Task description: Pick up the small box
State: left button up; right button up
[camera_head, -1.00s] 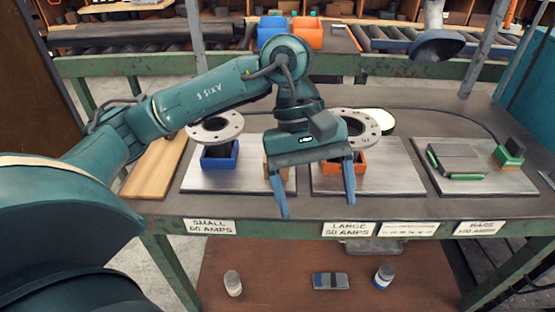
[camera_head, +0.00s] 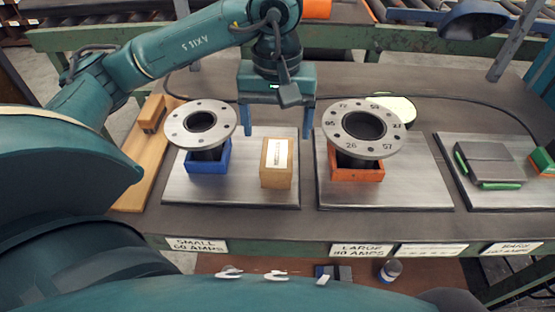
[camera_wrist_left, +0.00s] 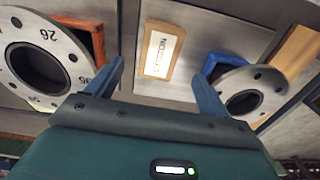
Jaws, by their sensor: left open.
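The small box (camera_head: 276,172) is a tan cardboard box with a white label. It stands upright on a grey metal plate (camera_head: 232,197), between the small flanged pipe and the large flanged pipe. My left gripper (camera_head: 277,134) is open and empty, fingers pointing down, on the far side of the box and apart from it. In the left wrist view the small box (camera_wrist_left: 158,50) lies ahead of my left gripper (camera_wrist_left: 158,68), roughly centred between the two blue fingers. The right gripper is not in view.
The small flanged pipe (camera_head: 200,122) in a blue holder (camera_head: 209,168) is close left of the box. The large flanged pipe (camera_head: 363,126) in an orange holder (camera_head: 357,173) stands right. A wooden board (camera_head: 146,165) carries a small block. Green-edged parts (camera_head: 487,163) lie far right.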

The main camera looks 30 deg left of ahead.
aim_at(277, 153)
pick_arm(q)
notch_tip(277, 153, down, 8)
jog(key=shift+w+f+p, duration=0.1)
jog(key=shift+p, duration=0.25)
jog(key=c, duration=1.3)
jog(key=shift+o, duration=0.2)
